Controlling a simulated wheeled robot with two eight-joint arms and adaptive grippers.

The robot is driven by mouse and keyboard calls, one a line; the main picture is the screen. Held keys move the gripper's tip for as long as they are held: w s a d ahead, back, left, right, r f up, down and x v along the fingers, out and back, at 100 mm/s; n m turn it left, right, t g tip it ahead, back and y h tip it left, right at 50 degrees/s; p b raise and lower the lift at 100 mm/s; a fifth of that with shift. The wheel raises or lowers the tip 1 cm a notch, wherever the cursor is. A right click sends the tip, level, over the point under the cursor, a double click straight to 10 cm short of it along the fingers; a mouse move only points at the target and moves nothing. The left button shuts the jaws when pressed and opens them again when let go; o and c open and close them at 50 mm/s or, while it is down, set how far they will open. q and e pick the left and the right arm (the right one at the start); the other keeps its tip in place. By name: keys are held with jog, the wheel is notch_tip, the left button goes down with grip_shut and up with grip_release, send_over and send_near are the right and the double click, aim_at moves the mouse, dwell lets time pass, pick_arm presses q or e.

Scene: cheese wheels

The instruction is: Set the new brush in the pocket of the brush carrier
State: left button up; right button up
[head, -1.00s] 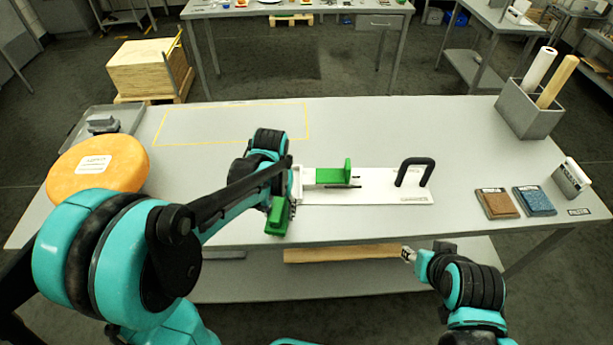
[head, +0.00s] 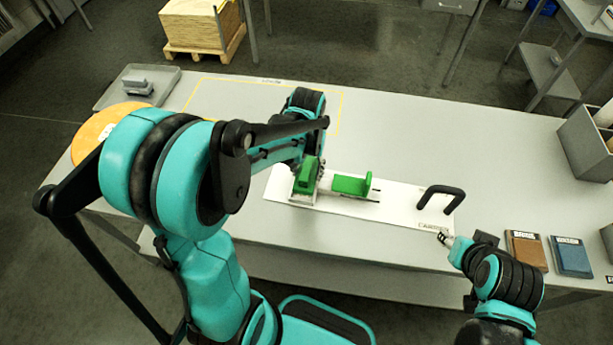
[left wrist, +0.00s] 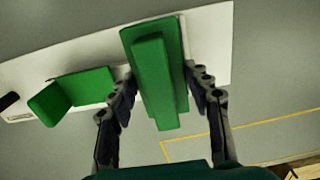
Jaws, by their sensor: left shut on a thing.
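The brush (head: 304,180) is a green block, held by my left gripper (head: 312,168) over the left end of the white brush carrier (head: 405,204). In the left wrist view the brush (left wrist: 152,75) stands between the two fingers of the gripper (left wrist: 158,88), with the carrier's white board (left wrist: 215,40) behind it. A green L-shaped piece (head: 351,186) sits on the carrier, just right of the brush. I cannot tell whether the brush touches the board, and the pocket is hidden. My right gripper (head: 443,238) is near the carrier's front right corner, apart from it; its jaws are too small to judge.
A black handle (head: 440,196) rises from the carrier's right end. A brown pad (head: 526,250) and a blue pad (head: 570,256) lie at the right, near a grey bin (head: 590,140). An orange cheese wheel (head: 92,135) and a grey tray (head: 112,92) are at the left. The yellow-outlined area (head: 235,105) is clear.

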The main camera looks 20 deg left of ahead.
pick_arm(q)
jog(key=shift+w+a+f, duration=0.45)
jog(key=shift+w+f, duration=0.05)
jog(key=shift+w, duration=0.2)
jog(key=shift+f+b, duration=0.75)
jog(key=shift+f, duration=1.25)
jog(key=shift+f, duration=0.2)
jog(key=o, duration=1.3)
jog(key=shift+r, duration=0.15)
